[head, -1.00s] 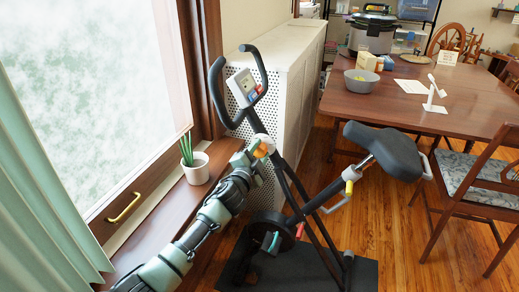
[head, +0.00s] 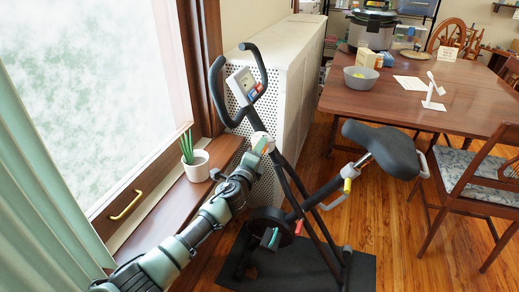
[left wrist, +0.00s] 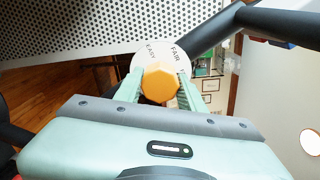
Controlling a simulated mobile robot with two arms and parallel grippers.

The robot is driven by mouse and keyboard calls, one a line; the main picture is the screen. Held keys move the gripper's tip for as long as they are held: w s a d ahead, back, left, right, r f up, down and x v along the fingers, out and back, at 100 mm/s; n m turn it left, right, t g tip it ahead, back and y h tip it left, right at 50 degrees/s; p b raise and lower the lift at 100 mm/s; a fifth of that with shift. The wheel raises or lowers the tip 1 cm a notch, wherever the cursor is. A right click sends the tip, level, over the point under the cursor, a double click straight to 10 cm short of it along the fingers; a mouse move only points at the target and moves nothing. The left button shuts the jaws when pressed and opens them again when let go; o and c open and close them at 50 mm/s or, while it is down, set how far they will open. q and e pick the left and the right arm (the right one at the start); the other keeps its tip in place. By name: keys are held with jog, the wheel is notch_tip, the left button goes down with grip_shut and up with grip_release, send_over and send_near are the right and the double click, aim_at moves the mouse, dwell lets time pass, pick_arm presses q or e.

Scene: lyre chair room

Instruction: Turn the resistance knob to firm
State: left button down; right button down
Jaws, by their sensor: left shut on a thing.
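The exercise bike (head: 310,190) stands on a dark mat beside the window. Its resistance knob (left wrist: 160,84) is an orange faceted knob on a round white dial (left wrist: 150,57). The words EASY and FAIR show on the dial in the left wrist view; a further word at the right is mostly hidden by a finger. My left gripper (left wrist: 160,88) is shut on the knob, with one green finger on each side of it. In the head view the left gripper (head: 262,146) is at the bike's front post, and the knob is mostly hidden there. My right gripper is not in view.
A potted plant (head: 195,165) stands on the wooden windowsill near my left arm. A white perforated radiator cover (head: 290,85) is behind the bike. The bike's handlebar (head: 217,95) rises above the gripper. A dining table (head: 440,100) and chair are at the right.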

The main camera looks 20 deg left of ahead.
pick_arm(q)
jog(key=shift+m, duration=0.5)
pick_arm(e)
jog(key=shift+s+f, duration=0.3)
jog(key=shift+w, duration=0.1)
pick_arm(q)
jog(key=c, duration=0.9)
grip_release()
jog(key=shift+o, duration=0.2)
jog(key=shift+s, duration=0.35)
jog(key=s+p, duration=0.1)
jog(key=s, duration=0.6)
jog(key=shift+p, duration=0.4)
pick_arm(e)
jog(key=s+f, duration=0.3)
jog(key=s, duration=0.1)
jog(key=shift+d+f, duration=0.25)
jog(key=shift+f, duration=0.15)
pick_arm(q)
jog(key=shift+s, duration=0.1)
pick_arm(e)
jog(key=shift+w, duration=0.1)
